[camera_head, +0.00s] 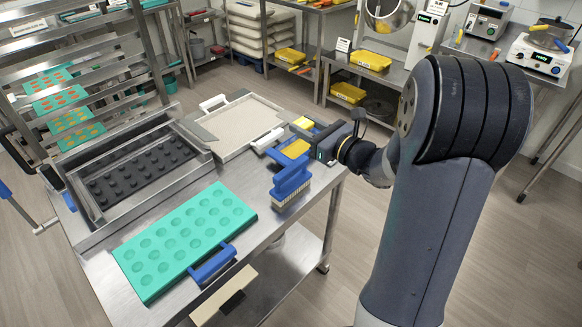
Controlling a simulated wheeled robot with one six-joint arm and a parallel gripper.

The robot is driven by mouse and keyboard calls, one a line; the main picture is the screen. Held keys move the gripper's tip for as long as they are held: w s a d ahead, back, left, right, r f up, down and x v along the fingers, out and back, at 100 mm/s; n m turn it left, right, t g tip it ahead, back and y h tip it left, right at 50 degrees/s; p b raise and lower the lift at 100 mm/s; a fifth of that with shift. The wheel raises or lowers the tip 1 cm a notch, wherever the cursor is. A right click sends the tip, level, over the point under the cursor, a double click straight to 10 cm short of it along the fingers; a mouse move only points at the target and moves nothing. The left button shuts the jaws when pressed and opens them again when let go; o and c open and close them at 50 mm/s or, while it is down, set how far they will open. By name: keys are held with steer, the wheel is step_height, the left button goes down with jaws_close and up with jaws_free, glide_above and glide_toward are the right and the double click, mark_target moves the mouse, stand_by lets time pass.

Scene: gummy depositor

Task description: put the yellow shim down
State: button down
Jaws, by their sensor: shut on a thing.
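My gripper (314,140) is near the right back part of the steel table, reaching in from the right. It is shut on a flat yellow shim (296,148), which shows at the left of the jaws. The fingertips are small and partly hidden, so the exact grip is unclear. A second, smaller yellow piece (304,122) shows just behind the gripper. I cannot tell whether the held shim touches the table or hangs a little above it.
A blue-handled brush (291,180) stands close in front of the shim. A white-handled tool (267,140) and a beige tray (240,124) lie to the left. A teal mould (185,236) and blue-handled scraper (213,263) are in front. Steel table (237,179) is bare between mould and tray.

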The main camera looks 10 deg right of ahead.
step_height(320, 180, down, 9)
steer(key=shift+f, duration=0.3)
stand_by(0.5)
steer(key=shift+f+b, duration=0.3)
steer(key=shift+f, duration=0.1)
steer(key=shift+f+b, duration=0.2)
steer(key=shift+b, duration=0.1)
steer(key=c, duration=1.4)
jaws_free()
steer(key=shift+s, duration=0.1)
steer(key=o, duration=0.5)
steer(key=shift+f, duration=0.15)
